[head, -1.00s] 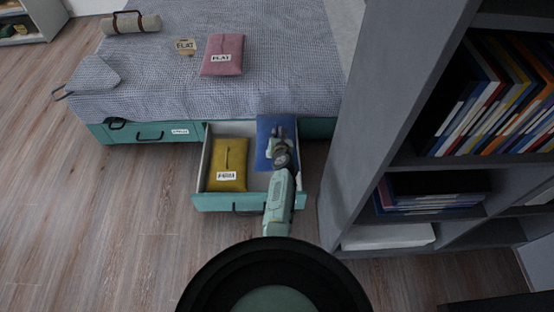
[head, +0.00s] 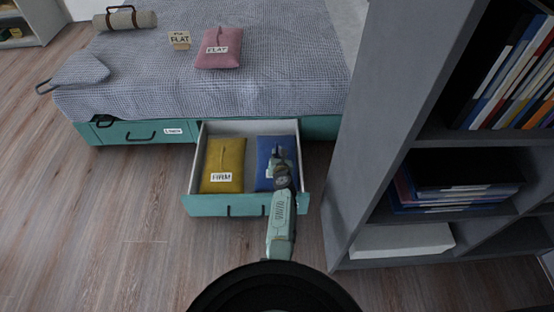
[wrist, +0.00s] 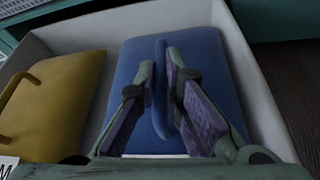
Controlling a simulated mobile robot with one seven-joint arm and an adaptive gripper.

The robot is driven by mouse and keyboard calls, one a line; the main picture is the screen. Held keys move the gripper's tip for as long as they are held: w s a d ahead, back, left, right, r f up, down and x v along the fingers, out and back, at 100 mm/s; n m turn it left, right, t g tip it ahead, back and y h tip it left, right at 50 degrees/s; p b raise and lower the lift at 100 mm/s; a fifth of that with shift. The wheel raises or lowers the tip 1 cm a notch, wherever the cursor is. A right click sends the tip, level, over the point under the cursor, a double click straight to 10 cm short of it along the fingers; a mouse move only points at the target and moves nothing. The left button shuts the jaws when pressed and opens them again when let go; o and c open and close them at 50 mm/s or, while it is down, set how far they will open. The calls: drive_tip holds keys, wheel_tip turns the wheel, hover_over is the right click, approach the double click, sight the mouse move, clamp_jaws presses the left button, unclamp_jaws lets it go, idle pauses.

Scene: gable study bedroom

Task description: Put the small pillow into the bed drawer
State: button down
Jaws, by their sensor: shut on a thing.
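The blue pillow (head: 263,175) lies inside the open bed drawer (head: 243,128), in its right part. It also shows in the wrist view (wrist: 205,60), with a raised blue loop on top. My gripper (head: 279,158) is over the pillow; in the wrist view its fingers (wrist: 165,85) are shut on that loop. The gripper hides part of the pillow and its label. A yellow pillow (head: 223,160) with a white label lies in the left part of the drawer, beside the blue one. I cannot tell whether the blue pillow rests fully on the drawer floor.
A pink pillow (head: 218,45) labelled FLAT and a small tan card (head: 180,40) lie on the bed (head: 270,70). A rolled bundle (head: 125,20) is at its far left. A grey bookshelf (head: 385,120) stands close on the right. The floor left of the drawer is clear.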

drive_tip(key=c, duration=2.2)
unclamp_jaws()
drive_tip(key=shift+f, duration=0.5)
drive_tip(key=o, duration=0.5)
drive_tip(key=shift+r, duration=0.1)
drive_tip(key=shift+r, duration=0.1)
